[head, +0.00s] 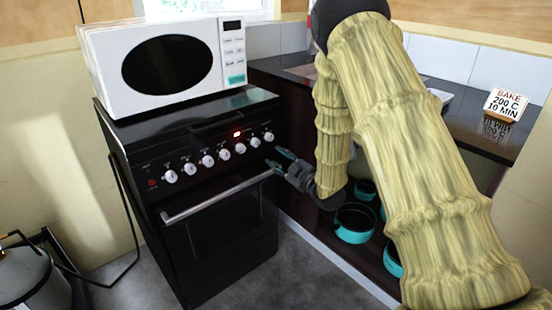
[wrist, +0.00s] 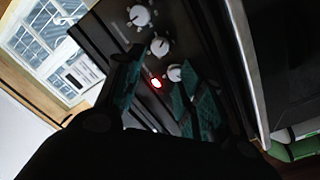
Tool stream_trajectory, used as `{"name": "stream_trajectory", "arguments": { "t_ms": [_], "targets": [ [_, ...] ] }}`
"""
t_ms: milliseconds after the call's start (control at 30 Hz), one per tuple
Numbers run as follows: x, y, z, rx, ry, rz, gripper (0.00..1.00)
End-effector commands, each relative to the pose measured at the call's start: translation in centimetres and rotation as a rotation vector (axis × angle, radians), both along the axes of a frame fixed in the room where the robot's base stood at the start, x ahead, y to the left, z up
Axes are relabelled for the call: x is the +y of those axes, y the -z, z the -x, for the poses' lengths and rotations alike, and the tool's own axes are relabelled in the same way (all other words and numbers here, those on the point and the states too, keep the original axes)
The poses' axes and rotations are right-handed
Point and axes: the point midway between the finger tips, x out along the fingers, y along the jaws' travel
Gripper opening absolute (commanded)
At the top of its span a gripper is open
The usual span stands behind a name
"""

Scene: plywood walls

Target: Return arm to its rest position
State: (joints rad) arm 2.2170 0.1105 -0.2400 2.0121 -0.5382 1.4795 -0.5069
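My arm (head: 400,150), with a tan bark-like covering, reaches from the lower right across the counter and bends down. My gripper (head: 277,163) is at the right end of the black oven's front (head: 220,245), near the right-hand knobs and the end of the door handle. In the wrist view my gripper (wrist: 160,78) has its two teal-tipped fingers apart, with nothing held between them. White knobs (wrist: 160,46) and a lit red light (wrist: 156,83) show past the fingers. I cannot tell whether a finger touches the oven.
A white microwave (head: 165,65) stands on the oven. The silver door handle (head: 218,197) juts out and the door looks closed. Teal-and-black pots (head: 355,222) sit low under the dark counter (head: 455,118). A bake sign (head: 506,103) stands on the counter. Grey floor (head: 245,285) is clear in front.

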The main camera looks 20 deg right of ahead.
Motion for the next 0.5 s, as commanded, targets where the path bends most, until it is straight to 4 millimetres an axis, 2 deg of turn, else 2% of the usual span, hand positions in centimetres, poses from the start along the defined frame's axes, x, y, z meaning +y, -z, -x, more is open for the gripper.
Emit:
{"name": "stream_trajectory", "arguments": {
  "t_ms": [367,467,500],
  "targets": [
    [0.0,0.0,0.0,0.001,0.001,-0.001,0.38],
    [0.1,0.9,0.3,0.023,0.006,-0.008,0.38],
    [0.2,1.8,0.6,0.045,0.012,-0.016,0.38]
  ]
}}
